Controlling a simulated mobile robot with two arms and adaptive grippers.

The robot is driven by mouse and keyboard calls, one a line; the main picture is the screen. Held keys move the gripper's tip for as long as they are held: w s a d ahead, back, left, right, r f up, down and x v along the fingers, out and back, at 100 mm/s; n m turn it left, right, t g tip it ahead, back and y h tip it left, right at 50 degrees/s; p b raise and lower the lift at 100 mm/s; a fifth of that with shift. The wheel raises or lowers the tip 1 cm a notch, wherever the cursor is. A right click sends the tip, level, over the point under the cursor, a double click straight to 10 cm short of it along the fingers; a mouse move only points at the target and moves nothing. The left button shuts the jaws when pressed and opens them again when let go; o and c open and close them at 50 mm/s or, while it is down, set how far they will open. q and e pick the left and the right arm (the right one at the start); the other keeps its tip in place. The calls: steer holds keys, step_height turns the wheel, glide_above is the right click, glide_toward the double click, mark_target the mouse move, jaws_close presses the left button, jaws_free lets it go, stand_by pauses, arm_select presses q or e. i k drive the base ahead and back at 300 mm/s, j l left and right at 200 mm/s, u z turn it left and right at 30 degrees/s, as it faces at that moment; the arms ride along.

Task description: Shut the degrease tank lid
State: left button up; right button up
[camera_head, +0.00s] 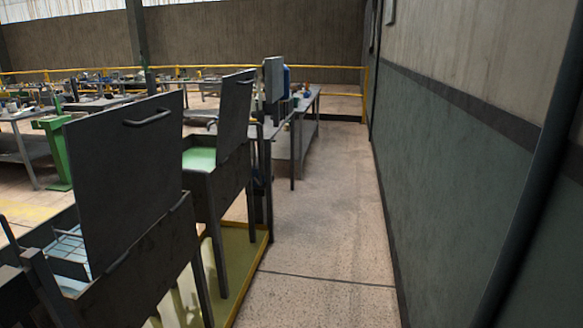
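Two dark metal tanks with raised lids stand on the left. The near tank (150,270) has its lid (125,185) standing upright, with a bar handle (148,118) near the top. A wire rack (68,245) and something pale blue show inside it. The far tank (228,190) also has its lid (235,115) upright, with pale green liquid (200,159) inside. No readable label shows which tank is the degrease tank. Neither of my grippers is in view.
A yellow-edged tray (237,262) lies under the tanks. A clear concrete aisle (325,220) runs between the tanks and the green-and-grey wall (455,170) on the right. Workbenches (310,105) and a yellow railing (330,67) stand further back.

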mark_target(236, 89)
steer(key=i+l+u, duration=0.4)
steer(key=i, duration=0.25)
steer(key=i+l+u, duration=0.4)
steer(key=i+l, duration=0.15)
steer(key=l, duration=0.1)
